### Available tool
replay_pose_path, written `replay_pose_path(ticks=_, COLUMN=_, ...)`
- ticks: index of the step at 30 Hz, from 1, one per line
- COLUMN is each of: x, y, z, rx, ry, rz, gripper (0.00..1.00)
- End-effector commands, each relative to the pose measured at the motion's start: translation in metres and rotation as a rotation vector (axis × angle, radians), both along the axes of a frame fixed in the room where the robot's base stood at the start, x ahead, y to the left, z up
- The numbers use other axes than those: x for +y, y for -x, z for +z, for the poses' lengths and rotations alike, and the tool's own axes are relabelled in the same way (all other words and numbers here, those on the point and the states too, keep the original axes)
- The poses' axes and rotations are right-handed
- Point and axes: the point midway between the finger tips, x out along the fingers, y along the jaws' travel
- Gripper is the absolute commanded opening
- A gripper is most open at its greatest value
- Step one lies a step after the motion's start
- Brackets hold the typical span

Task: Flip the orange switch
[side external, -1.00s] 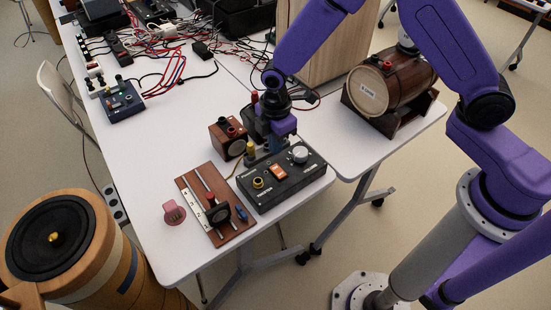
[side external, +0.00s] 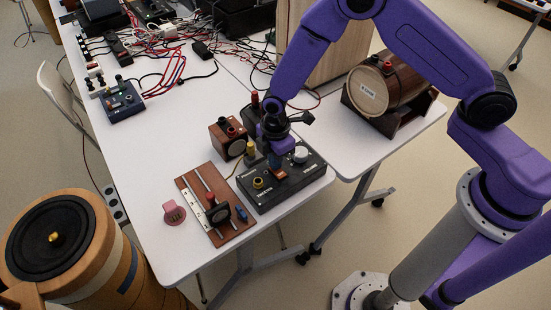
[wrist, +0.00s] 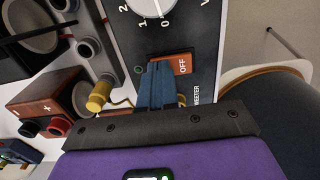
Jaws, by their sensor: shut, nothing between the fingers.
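The orange switch (side external: 281,174) sits on top of the black box (side external: 285,190) near the table's front edge. In the wrist view the switch (wrist: 184,65) shows the word OFF on its visible end, and my gripper hides the rest. My gripper (side external: 276,163) points down at the switch from above, with its blue fingers shut and nothing between them. In the wrist view the fingertips (wrist: 158,66) overlap the switch's left part. I cannot tell whether they touch it.
A white dial (side external: 301,154) and yellow terminals (side external: 258,183) flank the switch. A small wooden speaker (side external: 228,138) stands behind left. A wooden board with a slider (side external: 188,192) and a pink object (side external: 174,212) lie to the left.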

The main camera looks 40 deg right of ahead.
Motion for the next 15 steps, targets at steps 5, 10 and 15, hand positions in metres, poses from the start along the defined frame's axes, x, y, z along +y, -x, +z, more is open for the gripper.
replay_pose_path(ticks=5, x=-0.0002, y=-0.0005, z=-0.0022, rx=0.0, ry=0.0, rz=0.0, gripper=0.0)
replay_pose_path(ticks=10, x=-0.0001, y=0.0007, z=-0.0022, rx=0.001, ry=0.001, rz=0.0, gripper=0.0)
replay_pose_path(ticks=15, x=0.0001, y=0.0059, z=-0.0002, rx=0.002, ry=0.002, rz=0.001, gripper=0.0)
